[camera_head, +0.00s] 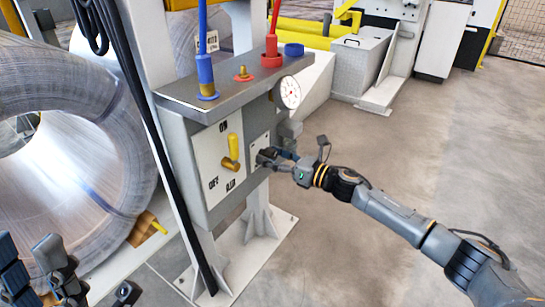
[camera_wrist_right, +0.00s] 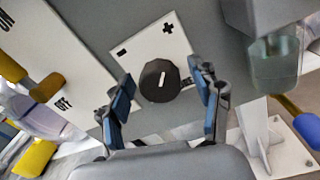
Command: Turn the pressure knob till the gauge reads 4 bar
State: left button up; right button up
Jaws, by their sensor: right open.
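The black pressure knob (camera_wrist_right: 160,81) with a white pointer line sits on a white plate (camera_wrist_right: 150,42) marked minus and plus. My right gripper (camera_wrist_right: 166,92) is open, one blue-padded finger on each side of the knob, with gaps visible. In the head view my right gripper (camera_head: 268,157) is at the cabinet's front and hides the knob. The round white pressure gauge (camera_head: 288,92) is on the cabinet's upper right side; its reading is too small to tell. My left gripper (camera_head: 62,268) shows partly at the bottom left, away from the cabinet; its opening is unclear.
A yellow ON/OFF air lever (camera_head: 233,146) is left of the knob plate. Blue (camera_head: 206,76) and red (camera_head: 271,54) hose fittings stand on the cabinet top. A large metal coil (camera_head: 110,150) fills the left. The floor (camera_head: 390,160) at right is open.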

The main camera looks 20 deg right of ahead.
jog(key=c, duration=1.2)
jog(key=shift+o, duration=0.2)
